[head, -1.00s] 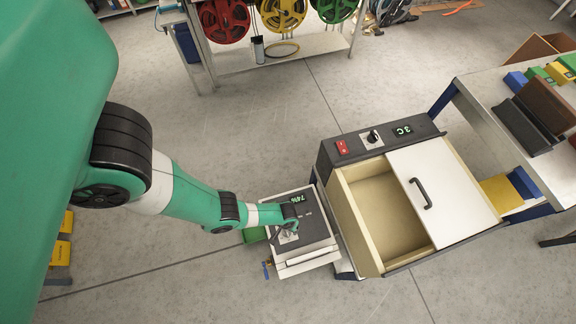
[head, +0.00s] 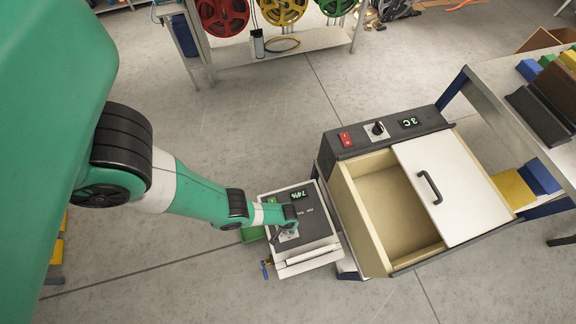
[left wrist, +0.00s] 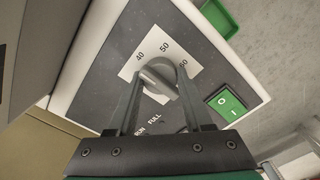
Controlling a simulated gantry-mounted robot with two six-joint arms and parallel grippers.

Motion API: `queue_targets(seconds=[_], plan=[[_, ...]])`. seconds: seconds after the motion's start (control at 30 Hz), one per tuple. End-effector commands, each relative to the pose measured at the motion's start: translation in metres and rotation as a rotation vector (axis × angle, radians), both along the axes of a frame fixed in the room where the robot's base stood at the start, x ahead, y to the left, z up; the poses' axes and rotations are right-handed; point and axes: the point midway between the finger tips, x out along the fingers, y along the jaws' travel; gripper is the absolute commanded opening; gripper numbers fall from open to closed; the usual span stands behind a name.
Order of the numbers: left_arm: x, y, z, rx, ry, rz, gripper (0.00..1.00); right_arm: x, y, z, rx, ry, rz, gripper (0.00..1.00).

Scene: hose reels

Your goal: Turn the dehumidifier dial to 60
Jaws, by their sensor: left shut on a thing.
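The dehumidifier (head: 316,228) is a white box with a dark top panel, low in the middle of the head view. Its green display (head: 299,195) reads 74%. In the left wrist view its grey dial (left wrist: 158,76) sits on a white label plate (left wrist: 161,40) marked 40, 50 and a number that looks like 60, partly hidden by a finger. My left gripper (left wrist: 156,84) has one finger on each side of the dial and is shut on it. In the head view the left gripper (head: 288,232) hides the dial. I cannot tell where the dial points. My right gripper is not in view.
A green switch (left wrist: 229,103) sits beside the dial. A grey cabinet (head: 335,143) with a 3 C display, black knob (head: 377,129) and half-covered bin stands close right of the dehumidifier. A hose reel stand (head: 290,46) is behind. Floor between is clear.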

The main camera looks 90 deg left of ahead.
Motion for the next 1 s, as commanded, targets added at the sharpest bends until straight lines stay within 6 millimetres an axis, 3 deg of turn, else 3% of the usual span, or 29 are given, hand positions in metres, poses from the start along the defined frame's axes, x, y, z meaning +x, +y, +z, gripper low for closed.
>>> queue_targets(seconds=[0.03, 0.13, 0.17, 0.57, 1.0], plan=[[-0.0001, 0.0, -0.0001, 0.0, 0.0, 0.0, 0.2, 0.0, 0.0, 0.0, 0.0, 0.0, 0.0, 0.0], [-0.0001, 0.0, -0.0001, 0.0, 0.0, 0.0, 0.02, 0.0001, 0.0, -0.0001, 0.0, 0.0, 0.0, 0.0], [-0.0001, 0.0, -0.0001, 0.0, 0.0, 0.0, 0.0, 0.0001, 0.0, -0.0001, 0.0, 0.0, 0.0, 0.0], [0.0, 0.0, -0.0004, 0.001, -0.001, -0.065, 0.0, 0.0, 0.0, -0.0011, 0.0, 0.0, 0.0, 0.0], [0.0001, 0.0, -0.0007, 0.001, -0.001, -0.401, 0.0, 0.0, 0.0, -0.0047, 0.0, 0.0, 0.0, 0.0]])
